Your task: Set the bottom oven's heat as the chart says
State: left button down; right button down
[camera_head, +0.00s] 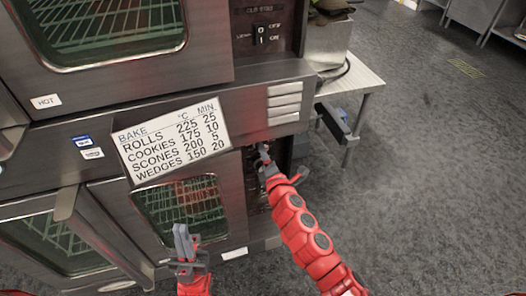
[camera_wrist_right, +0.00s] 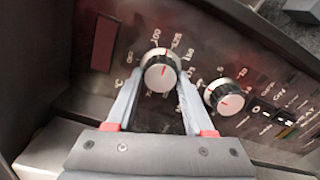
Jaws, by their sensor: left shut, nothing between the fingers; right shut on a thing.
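The chart (camera_head: 171,140) is fixed to the front between the ovens: rolls 225 °C, 25 min; cookies 175, 10; scones 200, 5; wedges 150, 20. The bottom oven (camera_head: 236,205) has a glass door. Its control panel is largely hidden by my right arm in the head view. My right gripper (camera_head: 264,160) is shut on the heat knob (camera_wrist_right: 162,76), black with a pale face and a red mark. My left gripper (camera_head: 184,232) is shut and empty before the bottom oven's door.
A second knob (camera_wrist_right: 226,98) sits right of the gripped one, beside switches (camera_wrist_right: 285,118). A dark display (camera_wrist_right: 104,43) is at the left. The top oven (camera_head: 205,90) is above.

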jog(key=shift+d+r+m+p, duration=0.1)
jog(key=shift+m+p, duration=0.25)
jog(key=shift+m, duration=3.65)
jog(key=shift+r+m+p, duration=0.1)
jog(key=shift+m+p, duration=0.2)
jog(key=shift+m, duration=3.7)
jog(key=shift+c, duration=1.4)
grip_release()
jog(key=b+v, duration=0.1)
jog(key=v, duration=1.6)
jog(key=shift+s, duration=0.15)
